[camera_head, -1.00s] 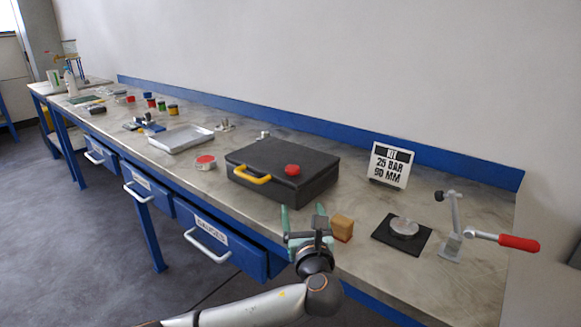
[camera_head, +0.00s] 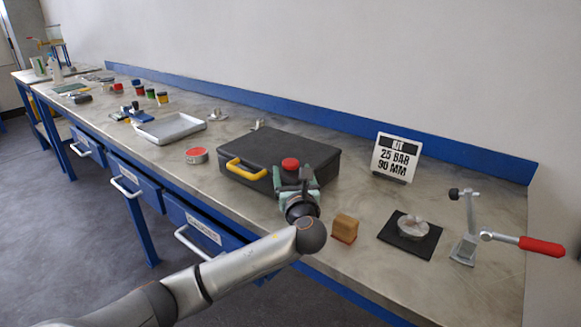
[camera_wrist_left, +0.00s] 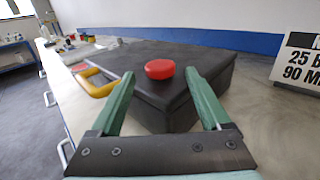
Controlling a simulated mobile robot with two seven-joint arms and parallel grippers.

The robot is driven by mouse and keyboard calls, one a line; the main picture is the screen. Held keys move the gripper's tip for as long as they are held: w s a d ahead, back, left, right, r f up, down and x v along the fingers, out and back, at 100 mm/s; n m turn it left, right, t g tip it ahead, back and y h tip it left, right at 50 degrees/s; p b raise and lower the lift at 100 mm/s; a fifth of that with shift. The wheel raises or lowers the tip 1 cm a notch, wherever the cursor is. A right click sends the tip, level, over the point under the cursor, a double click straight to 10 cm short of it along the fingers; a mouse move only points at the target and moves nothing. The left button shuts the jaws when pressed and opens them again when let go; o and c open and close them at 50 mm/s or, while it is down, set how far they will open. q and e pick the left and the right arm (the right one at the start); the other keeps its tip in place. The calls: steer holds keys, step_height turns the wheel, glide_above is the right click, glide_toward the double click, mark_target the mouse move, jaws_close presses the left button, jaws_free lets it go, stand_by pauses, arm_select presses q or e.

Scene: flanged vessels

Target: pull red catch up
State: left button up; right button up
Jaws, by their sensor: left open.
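The red catch (camera_head: 290,164) is a round red knob on the lid of the black case (camera_head: 276,147), near its right front corner. It also shows in the left wrist view (camera_wrist_left: 159,69). The case is shut and has a yellow handle (camera_head: 246,170) on its front. My left gripper (camera_head: 296,178) is at the case's near right corner, just in front of the red catch. In the left wrist view its green fingers (camera_wrist_left: 158,88) are open and empty, with the catch between and beyond their tips. My right gripper is not in view.
A wooden block (camera_head: 344,229) stands right of my left gripper. Further right are a black pad with a metal disc (camera_head: 412,228), a red-handled toggle clamp (camera_head: 541,246) and a sign (camera_head: 395,157). A red-topped tin (camera_head: 197,155) and a metal tray (camera_head: 170,128) lie left of the case.

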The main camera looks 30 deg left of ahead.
mark_target(292, 169)
arm_select(q)
steer(key=shift+x, duration=2.2)
jaws_close()
